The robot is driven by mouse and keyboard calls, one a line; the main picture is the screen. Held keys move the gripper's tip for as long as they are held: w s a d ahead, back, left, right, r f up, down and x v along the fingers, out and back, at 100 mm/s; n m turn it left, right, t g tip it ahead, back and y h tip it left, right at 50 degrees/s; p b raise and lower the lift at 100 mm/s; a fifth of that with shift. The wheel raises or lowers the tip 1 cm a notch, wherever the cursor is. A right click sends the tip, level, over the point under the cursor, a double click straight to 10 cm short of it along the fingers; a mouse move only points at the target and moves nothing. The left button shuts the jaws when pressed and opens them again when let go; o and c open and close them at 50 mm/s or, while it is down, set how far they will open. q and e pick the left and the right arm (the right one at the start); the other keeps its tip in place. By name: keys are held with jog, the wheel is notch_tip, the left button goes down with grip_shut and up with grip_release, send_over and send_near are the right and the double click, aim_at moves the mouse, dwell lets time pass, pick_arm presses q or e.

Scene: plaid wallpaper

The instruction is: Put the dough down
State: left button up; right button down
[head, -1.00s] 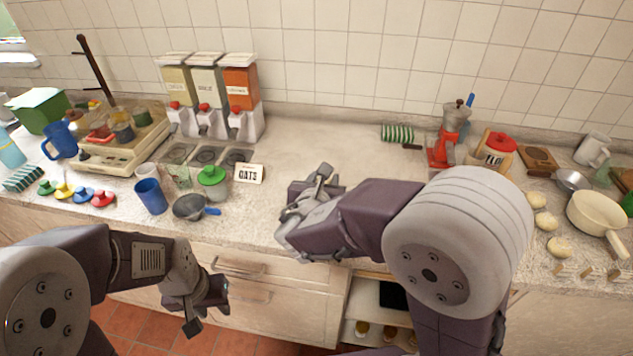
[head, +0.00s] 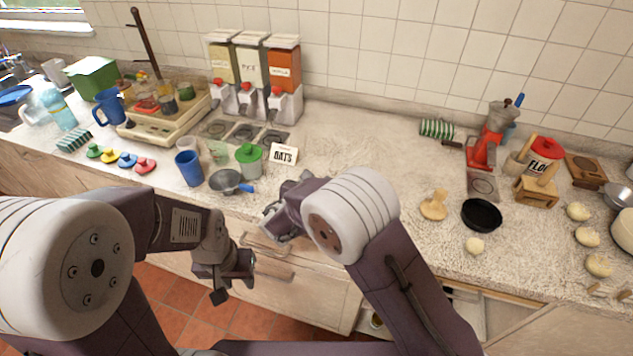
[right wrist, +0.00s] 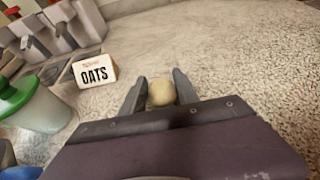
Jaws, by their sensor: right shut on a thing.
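A pale round dough ball (right wrist: 162,92) sits between the two fingers of my right gripper (right wrist: 160,95) in the right wrist view. The gripper is shut on it, with pale speckled counter beyond. In the head view my right gripper (head: 277,210) is near the counter's front edge, just in front of the OATS card; the ball is hidden there. My left gripper (head: 236,286) hangs lower, in front of the drawers, and its jaws are unclear. Other dough balls (head: 578,212) lie on the right part of the counter, with one (head: 474,245) below the black dish (head: 481,215).
The middle of the counter (head: 372,150) is clear.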

jog(key=shift+f, duration=0.25)
jog(key=shift+f+b, duration=0.2)
jog(key=shift+b, duration=0.1)
jog(key=c, duration=0.9)
grip_release()
jog(key=shift+r, duration=0.1)
